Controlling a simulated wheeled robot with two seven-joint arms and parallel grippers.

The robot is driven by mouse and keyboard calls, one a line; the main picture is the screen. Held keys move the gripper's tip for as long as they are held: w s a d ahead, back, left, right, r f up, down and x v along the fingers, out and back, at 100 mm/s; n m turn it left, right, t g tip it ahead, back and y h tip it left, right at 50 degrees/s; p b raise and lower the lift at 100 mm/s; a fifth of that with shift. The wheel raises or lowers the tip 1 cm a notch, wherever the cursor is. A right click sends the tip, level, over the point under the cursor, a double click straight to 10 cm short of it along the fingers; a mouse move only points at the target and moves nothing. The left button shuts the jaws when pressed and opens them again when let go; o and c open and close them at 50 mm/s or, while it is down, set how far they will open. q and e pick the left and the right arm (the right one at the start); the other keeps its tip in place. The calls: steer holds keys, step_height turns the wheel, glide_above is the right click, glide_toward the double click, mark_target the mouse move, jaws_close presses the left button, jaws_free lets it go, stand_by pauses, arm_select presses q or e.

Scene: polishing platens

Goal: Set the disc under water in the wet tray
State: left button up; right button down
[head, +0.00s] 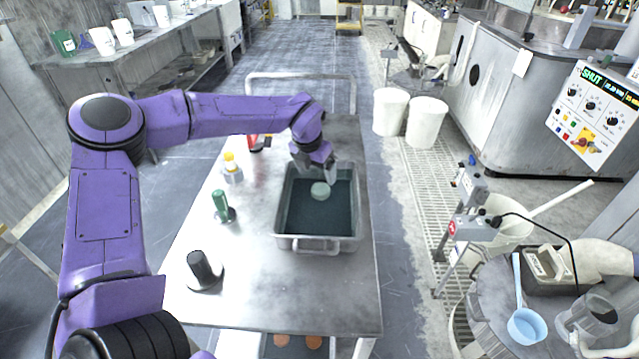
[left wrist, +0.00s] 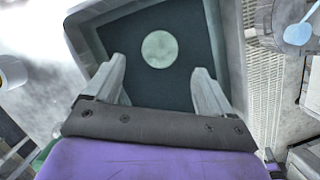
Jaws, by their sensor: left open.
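The pale green disc (head: 320,189) is inside the wet tray (head: 318,245), a grey metal tray with dark water on the steel cart. In the left wrist view the disc (left wrist: 159,49) lies ahead of the fingertips, within the walls of the tray (left wrist: 88,30), and nothing grips it. Whether it lies fully under the surface I cannot tell. My left gripper (head: 327,178) is over the far part of the tray, just above the disc. The left wrist view shows its two fingers (left wrist: 159,72) apart with nothing between them. My right gripper is not in view.
On the cart top (head: 270,290) stand a black knob-like piece (head: 201,268), a green-handled piece (head: 222,205) and a yellow-capped bottle (head: 231,166). White buckets (head: 426,122) stand on the floor to the right. The cart's front right is clear.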

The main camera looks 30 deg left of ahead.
arm_select(q)
steer(key=v, duration=0.5)
steer(key=shift+r, duration=0.35)
stand_by(2.8)
